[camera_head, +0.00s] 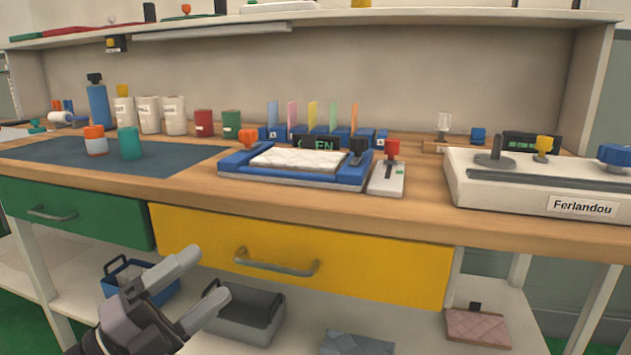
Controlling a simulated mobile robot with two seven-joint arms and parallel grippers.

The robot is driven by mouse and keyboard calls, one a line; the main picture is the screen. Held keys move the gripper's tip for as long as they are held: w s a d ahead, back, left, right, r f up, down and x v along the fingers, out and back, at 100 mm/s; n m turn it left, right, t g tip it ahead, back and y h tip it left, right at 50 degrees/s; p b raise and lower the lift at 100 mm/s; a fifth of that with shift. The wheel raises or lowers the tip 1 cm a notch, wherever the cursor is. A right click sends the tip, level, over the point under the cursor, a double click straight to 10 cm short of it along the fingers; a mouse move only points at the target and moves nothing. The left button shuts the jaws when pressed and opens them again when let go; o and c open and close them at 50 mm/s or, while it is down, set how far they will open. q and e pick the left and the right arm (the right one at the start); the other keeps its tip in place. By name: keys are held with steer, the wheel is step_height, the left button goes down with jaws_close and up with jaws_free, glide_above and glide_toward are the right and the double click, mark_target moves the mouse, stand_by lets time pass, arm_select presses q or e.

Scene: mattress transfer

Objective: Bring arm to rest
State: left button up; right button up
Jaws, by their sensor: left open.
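My left gripper (194,285) is in the lower left of the head view. Its two grey fingers are spread apart with nothing between them. It is in front of the workbench, below the tabletop and before the yellow drawer (380,262). A white quilted mattress (298,158) lies in a blue frame (235,166) on the bench, apart from the gripper. A pink quilted pad (478,327) lies on the lower shelf at the right. A grey-blue quilted pad (356,344) is partly cut off at the bottom edge. My right gripper is not in view.
The wooden bench edge (420,226) runs across the view, above a green drawer (75,212). A blue bin (160,292) and a grey bin (262,309) stand on the lower shelf near the gripper. A white device labelled Ferlandou (500,194) is on the bench's right.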

arm_select(q)
steer(key=s+f+n+t+y, duration=0.2)
steer(key=s+f+n+y, duration=0.2)
steer(key=f+n+y, duration=1.1)
steer(key=s+d+f+n+g+h, duration=0.4)
steer(key=s+f+n+g, duration=0.1)
steer(key=s+f+n, duration=0.45)
steer(key=s+a+r+y+p, duration=0.1)
steer(key=a+r+p, duration=0.2)
steer(key=p, duration=0.6)
steer(key=s+a+r+y+p, duration=0.1)
steer(key=a+r+p, duration=0.1)
steer(key=r+p, duration=0.5)
steer(key=s+a+r+g+y+p, duration=0.1)
steer(key=a+r+p, duration=0.2)
steer(key=p, duration=1)
steer(key=shift+a+r+n, duration=0.3)
steer(key=shift+r+n, duration=0.15)
steer(key=shift+r, duration=0.7)
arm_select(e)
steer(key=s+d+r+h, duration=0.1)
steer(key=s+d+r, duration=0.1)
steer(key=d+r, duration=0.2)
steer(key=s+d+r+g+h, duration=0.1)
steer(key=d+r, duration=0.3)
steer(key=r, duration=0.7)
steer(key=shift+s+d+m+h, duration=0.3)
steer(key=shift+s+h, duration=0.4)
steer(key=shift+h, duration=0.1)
